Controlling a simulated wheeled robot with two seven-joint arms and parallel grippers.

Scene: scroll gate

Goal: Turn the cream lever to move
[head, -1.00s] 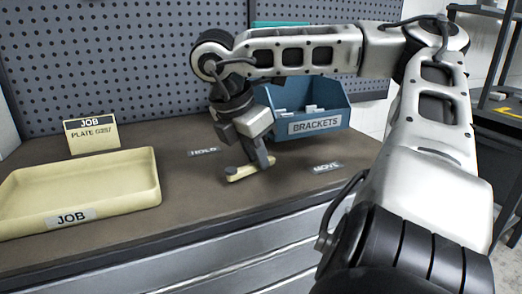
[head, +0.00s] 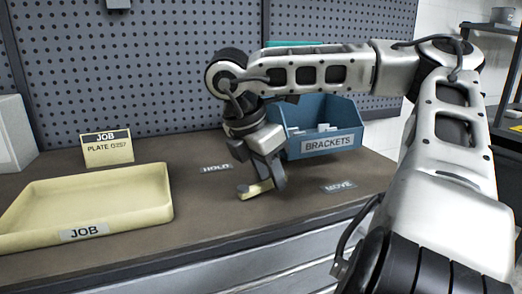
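The cream lever (head: 252,190) lies low on the brown bench top, between the HOLD label (head: 216,168) and the MOVE label (head: 339,186). Its near left end shows; the other end is hidden behind my gripper. My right gripper (head: 272,177) points down at the lever, its dark fingers at the lever's right part. Whether the fingers are closed on the lever or only beside it cannot be told from this angle. My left gripper is not in view.
A cream JOB tray (head: 85,187) stands at the left, with a JOB plate card (head: 107,148) behind it. A blue BRACKETS bin (head: 331,145) stands behind my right gripper. A grey pegboard (head: 170,60) closes off the back. The bench's front edge is near.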

